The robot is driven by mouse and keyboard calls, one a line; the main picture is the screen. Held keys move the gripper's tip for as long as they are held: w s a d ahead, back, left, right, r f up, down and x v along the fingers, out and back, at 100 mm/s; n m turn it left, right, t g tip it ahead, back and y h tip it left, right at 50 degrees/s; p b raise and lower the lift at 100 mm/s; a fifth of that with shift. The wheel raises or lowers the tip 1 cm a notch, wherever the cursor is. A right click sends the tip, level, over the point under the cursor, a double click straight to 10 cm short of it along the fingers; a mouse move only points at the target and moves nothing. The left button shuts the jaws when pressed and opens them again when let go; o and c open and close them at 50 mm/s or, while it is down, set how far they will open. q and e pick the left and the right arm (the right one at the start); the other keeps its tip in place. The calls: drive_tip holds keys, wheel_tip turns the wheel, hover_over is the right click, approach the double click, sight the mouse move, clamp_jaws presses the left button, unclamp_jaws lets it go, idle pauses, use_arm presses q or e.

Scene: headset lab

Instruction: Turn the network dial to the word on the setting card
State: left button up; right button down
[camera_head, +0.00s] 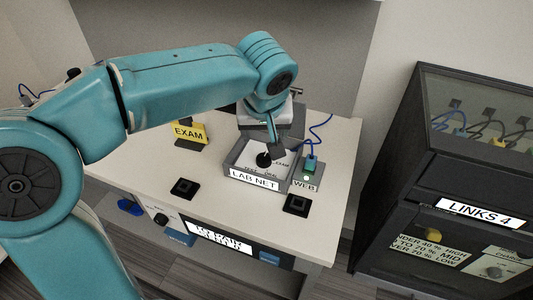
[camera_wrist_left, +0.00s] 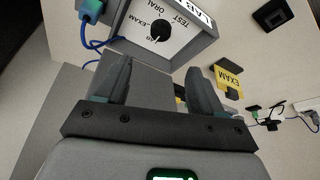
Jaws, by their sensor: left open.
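The network dial is a black knob (camera_head: 263,160) on a white face in the grey box labelled LAB NET (camera_head: 253,180). In the left wrist view the knob (camera_wrist_left: 161,31) has TEST, ORAL, EXAM and a partly hidden LAB around it. I cannot tell which word it points to. The yellow setting card (camera_head: 188,133) reads EXAM and stands left of the box; it also shows in the left wrist view (camera_wrist_left: 230,73). My left gripper (camera_head: 275,150) is over the box near the knob. In the left wrist view its fingers (camera_wrist_left: 160,85) are apart, with nothing between them.
A green plug (camera_head: 310,163) with a blue cable sits in the WEB block right of the box. Two black square pieces (camera_head: 185,188) (camera_head: 297,205) lie near the white table's (camera_head: 230,207) front edge. A dark cabinet (camera_head: 400,170) labelled LINKS 4 stands at the right.

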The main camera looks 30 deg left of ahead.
sight(264, 158)
use_arm(q)
drive_tip(key=b+x, duration=0.1)
drive_tip(key=x, duration=1.3)
drive_tip(key=shift+s+d+f+b, duration=0.1)
drive_tip(key=shift+s+f+b, duration=0.1)
drive_tip(key=shift+b, duration=0.15)
drive_tip(key=c, duration=1)
